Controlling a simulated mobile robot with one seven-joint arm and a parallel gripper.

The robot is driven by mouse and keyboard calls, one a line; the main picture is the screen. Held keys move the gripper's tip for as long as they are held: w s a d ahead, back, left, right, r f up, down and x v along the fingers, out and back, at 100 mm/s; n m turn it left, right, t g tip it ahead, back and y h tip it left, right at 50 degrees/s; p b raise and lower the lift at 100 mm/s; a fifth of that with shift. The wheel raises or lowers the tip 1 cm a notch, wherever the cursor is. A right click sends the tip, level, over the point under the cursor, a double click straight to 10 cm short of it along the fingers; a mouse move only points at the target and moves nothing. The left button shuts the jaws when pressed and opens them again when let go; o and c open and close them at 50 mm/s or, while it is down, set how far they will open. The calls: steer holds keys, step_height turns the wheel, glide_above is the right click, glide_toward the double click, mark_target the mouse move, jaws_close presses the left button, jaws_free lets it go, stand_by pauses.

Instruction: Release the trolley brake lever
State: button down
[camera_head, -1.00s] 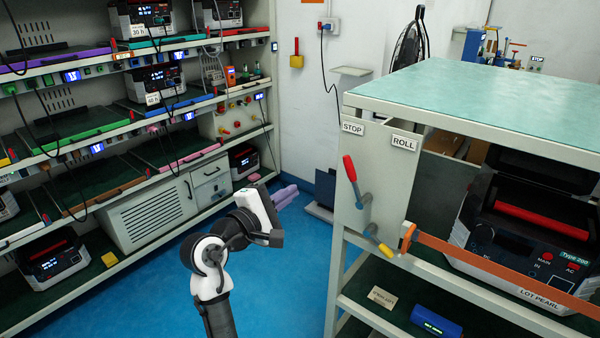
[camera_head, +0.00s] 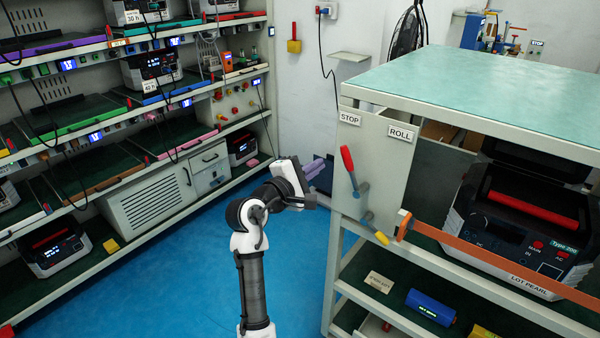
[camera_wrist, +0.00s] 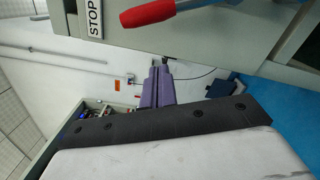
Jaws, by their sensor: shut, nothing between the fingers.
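The brake lever (camera_head: 347,158) is on the end panel of the trolley (camera_head: 330,265). Its red grip is up and tilted left, toward the STOP label (camera_head: 349,119); the ROLL label (camera_head: 401,134) is to the right. A yellow-tipped arm (camera_head: 382,238) points down right from the pivot. My gripper (camera_head: 322,168), with purple fingers, is just left of the lever, apart from it in the picture. In the wrist view the purple fingers (camera_wrist: 157,85) are together and empty. The red grip (camera_wrist: 148,13) shows above them, beside the STOP label (camera_wrist: 95,18).
An orange strap (camera_head: 500,257) crosses the trolley's front before a burn-in unit (camera_head: 525,225). The lower shelf holds a blue cylinder (camera_head: 431,307) and a card (camera_head: 379,282). Racks of units (camera_head: 150,203) line the left. Blue floor (camera_head: 190,285) is clear between.

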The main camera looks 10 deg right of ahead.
mark_target(346, 162)
steer(key=d, duration=0.1)
steer(key=s+d+r+p, duration=0.1)
steer(key=s+d, duration=0.1)
steer(key=shift+d+r, duration=0.15)
steer(key=shift+r, duration=0.2)
steer(key=shift+r, duration=0.1)
steer(key=shift+s+d+r+m+p, duration=0.1)
steer(key=shift+s+d+m+p, duration=0.1)
steer(key=shift+m+p, duration=0.1)
steer(key=shift+s+r+m, duration=0.1)
steer(key=shift+s+m, duration=0.05)
steer(key=shift+m, duration=0.15)
steer(key=s+d+m, duration=0.1)
steer(key=m, duration=0.1)
steer(key=s+d+r+m, duration=0.1)
steer(key=shift+s+r+m, duration=0.15)
steer(key=shift+r+m, duration=0.05)
steer(key=shift+m, duration=0.2)
steer(key=shift+s+d+m, duration=0.65)
steer(key=shift+s+m, duration=0.2)
steer(key=shift+m, duration=0.5)
steer(key=shift+s+d+m, duration=0.65)
steer(key=shift+s+m, duration=0.2)
steer(key=shift+m, duration=0.5)
